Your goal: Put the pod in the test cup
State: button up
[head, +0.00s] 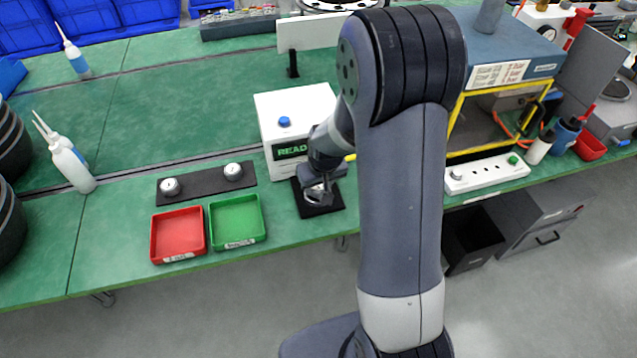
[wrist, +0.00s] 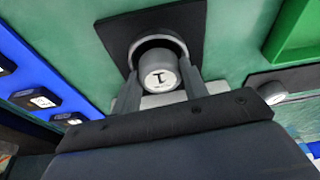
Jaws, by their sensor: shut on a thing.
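The pod (wrist: 158,72) is a pale grey cylinder with a dark mark on its top. My gripper (wrist: 160,92) is shut on it, one finger on each side. The test cup (wrist: 178,45) is a grey ring with a dark inside, on a black square plate (wrist: 120,28). In the wrist view the pod overlaps the near part of the cup's opening; I cannot tell whether it is inside or just above. In the head view my gripper (head: 319,188) is low over the black plate (head: 324,208), and the pod and cup are mostly hidden.
A white box (head: 290,112) with a blue button and a lit display stands behind the plate. To the left are a green tray (head: 237,243), a red tray (head: 178,255) and a dark strip (head: 203,184) holding two pods. A white power strip (head: 490,184) lies to the right.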

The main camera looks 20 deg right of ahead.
jog(key=shift+f+b, duration=0.5)
jog(key=shift+b, duration=0.05)
jog(key=shift+s+f, duration=0.1)
jog(key=o, duration=0.9)
jog(key=shift+s, duration=0.15)
jog(key=shift+o, duration=0.5)
jog(key=shift+r+p, duration=0.35)
jog(key=shift+p, duration=0.05)
jog(key=v, duration=1.2)
jog(key=shift+w+r, duration=0.2)
jog(key=shift+r, duration=0.1)
